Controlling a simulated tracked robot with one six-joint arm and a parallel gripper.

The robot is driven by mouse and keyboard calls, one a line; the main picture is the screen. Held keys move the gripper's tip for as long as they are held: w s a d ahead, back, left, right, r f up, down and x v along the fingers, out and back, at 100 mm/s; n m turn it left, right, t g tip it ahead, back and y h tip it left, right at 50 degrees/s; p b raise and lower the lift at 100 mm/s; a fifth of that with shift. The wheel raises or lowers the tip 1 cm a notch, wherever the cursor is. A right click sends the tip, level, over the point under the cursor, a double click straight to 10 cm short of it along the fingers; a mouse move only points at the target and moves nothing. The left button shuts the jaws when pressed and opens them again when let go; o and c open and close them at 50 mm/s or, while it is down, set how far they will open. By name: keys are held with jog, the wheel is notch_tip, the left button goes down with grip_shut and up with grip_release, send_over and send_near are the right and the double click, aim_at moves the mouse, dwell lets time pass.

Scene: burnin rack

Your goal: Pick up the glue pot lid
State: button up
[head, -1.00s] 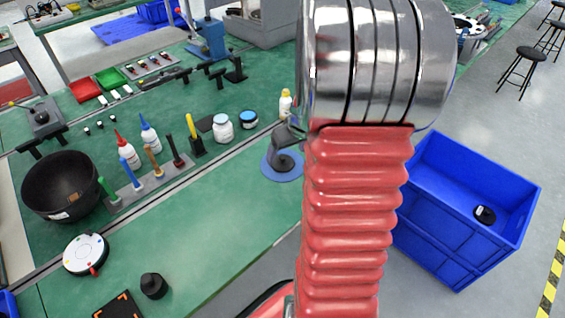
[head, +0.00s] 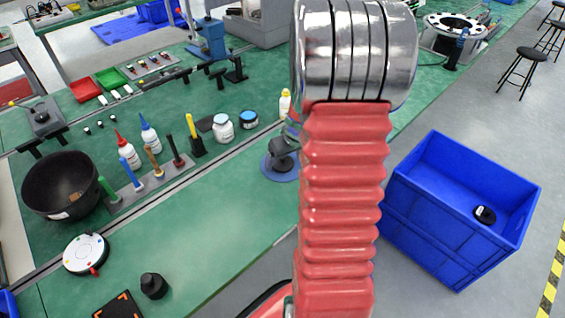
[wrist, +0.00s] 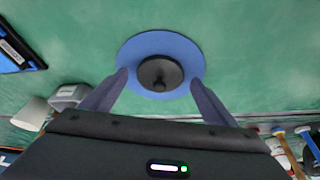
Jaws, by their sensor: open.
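My gripper (wrist: 158,80) is open, with one grey finger to the left of the lid and one to the right. The fingertips overlap the near part of the mat in the picture, with gaps between them and the lid. I cannot tell their height above it. In the head view the blue mat (head: 270,172) shows left of my arm; dark shapes over it mix gripper and lid.
A white jar (head: 222,128) and a blue-topped tin (head: 249,120) stand behind the mat, left of a yellow bottle (head: 285,101). A black bowl (head: 60,185) stands at the left. A blue crate (head: 450,225) is off the bench at right.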

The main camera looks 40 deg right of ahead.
aim_at(284, 164)
jog(key=shift+f, duration=0.15)
jog(key=shift+c, duration=0.4)
jog(key=c, duration=1.1)
jog(key=shift+o, duration=0.2)
notch_tip(284, 164, up, 10)
dwell(0.6)
